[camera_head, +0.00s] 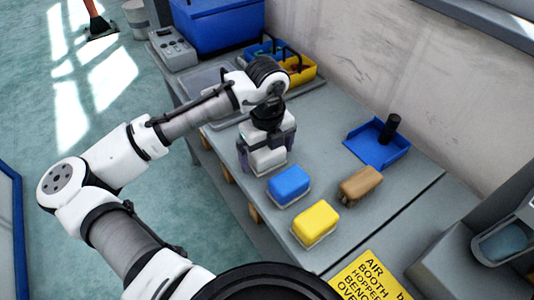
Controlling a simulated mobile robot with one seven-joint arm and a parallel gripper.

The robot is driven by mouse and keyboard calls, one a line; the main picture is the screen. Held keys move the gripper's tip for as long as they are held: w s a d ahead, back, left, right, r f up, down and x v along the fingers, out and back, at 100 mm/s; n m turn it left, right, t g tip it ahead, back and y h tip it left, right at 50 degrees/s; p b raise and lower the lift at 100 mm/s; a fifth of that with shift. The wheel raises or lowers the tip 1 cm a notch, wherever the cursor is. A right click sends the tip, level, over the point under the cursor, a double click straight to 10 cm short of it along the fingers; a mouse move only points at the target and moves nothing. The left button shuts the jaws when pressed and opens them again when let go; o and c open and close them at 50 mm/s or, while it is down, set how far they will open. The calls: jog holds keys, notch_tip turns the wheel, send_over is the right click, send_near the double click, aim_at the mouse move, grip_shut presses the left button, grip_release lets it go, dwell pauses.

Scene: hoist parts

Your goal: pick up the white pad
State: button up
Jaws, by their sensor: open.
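The white pad (268,163) lies on the grey bench, at the left end of a group of pads. My gripper (266,150) points down over it, open, with one dark finger at each side of the pad. The gripper hides the pad's upper back part. I cannot tell whether the fingers touch it. A blue pad (288,184), a yellow pad (315,222) and a brown pad (360,186) sit nearby on the bench, to the right and nearer.
The grey bench (335,115) has free room behind the pads. A blue tray (372,152) with a black cylinder (390,127) stands near the wall. Blue and yellow bins (300,70) and a large blue box (218,25) stand further back. A yellow sign (368,280) lies at the front.

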aim_at(267, 149)
jog(key=c, duration=1.1)
jog(key=shift+r, duration=0.1)
notch_tip(267, 149, up, 20)
jog(key=shift+f, duration=0.1)
jog(key=o, duration=0.4)
jog(key=c, duration=0.5)
jog(key=shift+c, duration=0.3)
